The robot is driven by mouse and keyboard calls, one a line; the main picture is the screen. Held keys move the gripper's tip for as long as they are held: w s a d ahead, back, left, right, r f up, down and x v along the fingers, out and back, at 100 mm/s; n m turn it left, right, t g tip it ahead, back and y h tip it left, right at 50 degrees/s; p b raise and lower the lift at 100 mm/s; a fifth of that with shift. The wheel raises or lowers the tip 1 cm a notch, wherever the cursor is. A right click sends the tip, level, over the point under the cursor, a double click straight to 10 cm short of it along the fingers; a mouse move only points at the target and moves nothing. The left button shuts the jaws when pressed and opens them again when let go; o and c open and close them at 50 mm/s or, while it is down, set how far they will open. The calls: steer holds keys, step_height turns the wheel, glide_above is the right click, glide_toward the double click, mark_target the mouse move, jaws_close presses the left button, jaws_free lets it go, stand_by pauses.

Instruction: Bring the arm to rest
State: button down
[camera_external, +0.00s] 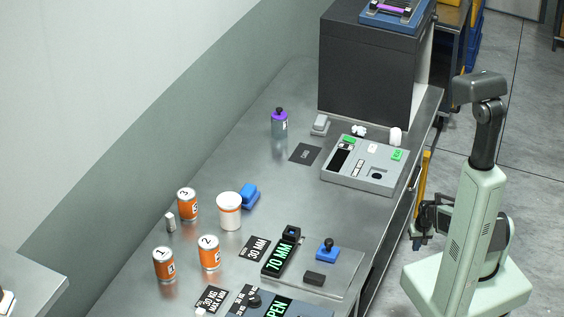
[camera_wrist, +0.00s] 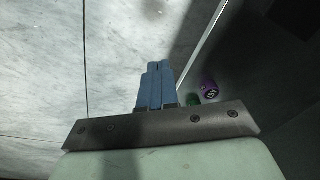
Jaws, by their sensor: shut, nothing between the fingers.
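My gripper shows in the wrist view as two blue fingers (camera_wrist: 155,84) lying together, shut with nothing between them. The fingers point away over pale grey floor. In the external view my gripper (camera_external: 418,243) hangs low beside my pale green arm, off the right side of the steel table (camera_external: 225,140). It is apart from the table and touches nothing that I can see. Part of it is hidden by the arm.
Three orange cans (camera_external: 210,252), a white tub (camera_external: 229,211) and a purple-capped bottle (camera_external: 279,123) stand on the table. A grey panel (camera_external: 366,165), a black box (camera_external: 368,70) and a 70 MM block (camera_external: 281,252) are there too. Floor (camera_external: 520,130) is open at right.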

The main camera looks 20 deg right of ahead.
steer(key=s+a+f+n+g, duration=0.1)
steer(key=s+a+g, duration=0.3)
steer(key=s, duration=1)
steer(key=s+a+f+n+g, duration=0.1)
steer(key=s+a+n+g, duration=0.1)
steer(key=s+a, duration=0.6)
steer(key=s+g, duration=0.1)
steer(key=s, duration=0.6)
steer(key=shift+s+a+g+h, duration=0.15)
steer(key=shift+a+g+h, duration=0.15)
steer(key=shift+g, duration=0.1)
